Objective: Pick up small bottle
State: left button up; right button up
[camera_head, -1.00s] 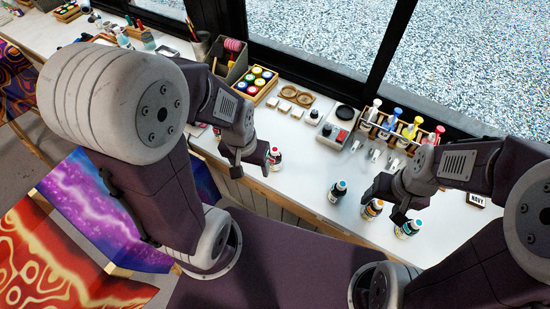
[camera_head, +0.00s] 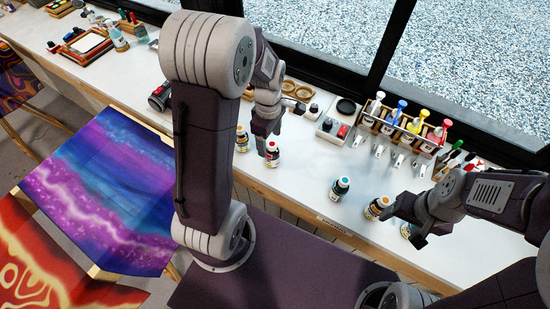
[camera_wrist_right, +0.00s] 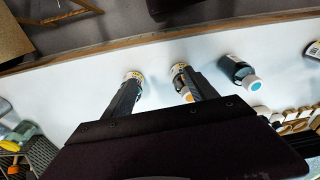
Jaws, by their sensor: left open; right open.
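Several small bottles stand on the white worktop. In the head view, a red-capped bottle (camera_head: 272,153) and an orange-capped one (camera_head: 242,140) stand by my left gripper (camera_head: 263,138), which is open above and just behind them. A teal-capped bottle (camera_head: 341,187) stands mid-worktop. An orange-labelled bottle (camera_head: 376,208) stands beside my right gripper (camera_head: 402,222), which is open; a further bottle (camera_head: 407,230) is partly hidden behind it. In the right wrist view, my right fingers (camera_wrist_right: 160,95) are spread, with two bottles (camera_wrist_right: 133,77) near their tips and a blue-capped bottle (camera_wrist_right: 240,72) to the right.
A rack of coloured bottles (camera_head: 405,127) and a grey device (camera_head: 337,125) stand along the window side. A tray with a frame (camera_head: 86,45) is far left. Colourful silk (camera_head: 105,195) is stretched in front of the worktop. The worktop between the rack and the small bottles is clear.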

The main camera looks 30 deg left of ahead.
aim_at(272, 143)
pick_arm(q)
jog(key=shift+s+f, duration=0.2)
jog(key=shift+f, duration=0.6)
jog(key=shift+w+d+f, duration=0.15)
jog(key=shift+w+f, duration=0.05)
jog(key=shift+f, duration=0.25)
jog(key=shift+w+d+f, duration=0.1)
jog(key=shift+w+f, duration=0.1)
jog(key=shift+f, duration=0.2)
jog(key=f, duration=0.4)
jog(key=shift+s, duration=0.2)
jog(key=shift+w+f, duration=0.15)
jog(key=shift+f, duration=0.1)
jog(key=c, duration=1.5)
jog(key=shift+r, duration=0.1)
jog(key=shift+c, duration=0.2)
